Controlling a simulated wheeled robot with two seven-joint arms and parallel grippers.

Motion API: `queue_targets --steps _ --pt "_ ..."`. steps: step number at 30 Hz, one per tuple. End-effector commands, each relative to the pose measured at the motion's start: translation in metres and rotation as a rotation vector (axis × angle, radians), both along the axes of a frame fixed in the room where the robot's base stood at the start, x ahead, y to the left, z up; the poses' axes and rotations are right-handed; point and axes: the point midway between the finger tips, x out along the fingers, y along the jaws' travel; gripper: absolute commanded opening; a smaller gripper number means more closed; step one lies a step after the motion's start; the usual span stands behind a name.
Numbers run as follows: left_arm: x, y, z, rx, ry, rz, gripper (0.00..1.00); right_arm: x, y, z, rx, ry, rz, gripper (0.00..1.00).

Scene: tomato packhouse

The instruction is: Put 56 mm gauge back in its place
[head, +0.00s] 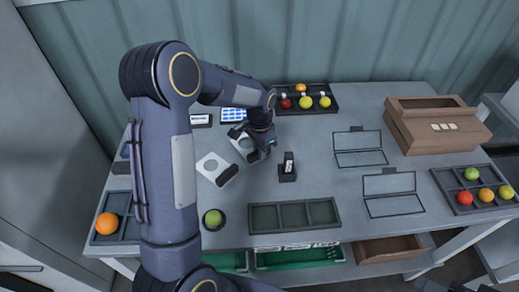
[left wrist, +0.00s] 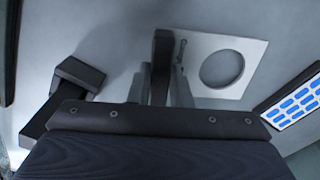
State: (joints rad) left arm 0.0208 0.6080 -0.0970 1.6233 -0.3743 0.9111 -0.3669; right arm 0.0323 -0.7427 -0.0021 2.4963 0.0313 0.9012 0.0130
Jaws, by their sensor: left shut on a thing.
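My left gripper (head: 259,150) is shut on the dark grip of a white gauge plate (head: 243,143) with a round hole. In the left wrist view the fingers (left wrist: 160,88) close around the dark bar, and the plate (left wrist: 196,78) with its hole extends to the right. No size marking on it can be read. A second, similar white gauge (head: 211,166) lies on the table just nearer and to the left. A small dark stand (head: 288,177) with a white-marked upright stands right of the gripper. My right gripper cannot be made out.
A dark three-compartment tray (head: 294,217) lies empty at the front. A green fruit (head: 213,218) sits in a round holder beside it. A blue-and-white panel (head: 233,114) and a fruit tray (head: 321,108) are at the back. Two framed outlines (head: 360,158) and a wooden box (head: 438,127) are right.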

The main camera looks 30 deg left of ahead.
Motion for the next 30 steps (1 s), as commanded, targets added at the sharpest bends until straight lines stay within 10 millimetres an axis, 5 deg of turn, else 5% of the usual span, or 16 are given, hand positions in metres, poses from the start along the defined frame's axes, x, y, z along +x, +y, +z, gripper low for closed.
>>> queue_targets --steps 11,12,18,23,27,30 --pt "-0.0001 0.0001 -0.0082 0.0 0.0 0.0 0.0 -0.0001 0.0 -0.0061 0.0 0.0 0.0 0.49" --pt "0.0001 0.0001 -0.0077 0.0 0.0 0.0 0.2 -0.0001 0.0 -0.0056 0.0 0.0 0.0 0.49" --pt "-0.0001 0.0001 -0.0074 0.0 0.0 0.0 0.43 0.0 0.0 -0.0052 0.0 0.0 0.0 0.49" --pt "-0.0001 0.0001 -0.0074 0.0 0.0 0.0 0.43 0.0 0.0 -0.0052 0.0 0.0 0.0 0.49" --pt "-0.0001 0.0 -0.0075 0.0 0.0 0.0 0.29 0.0 0.0 -0.0052 0.0 0.0 0.0 0.49" --pt "-0.0001 0.0 -0.0074 0.0 0.0 0.0 0.29 0.0 0.0 -0.0052 0.0 0.0 0.0 0.49"
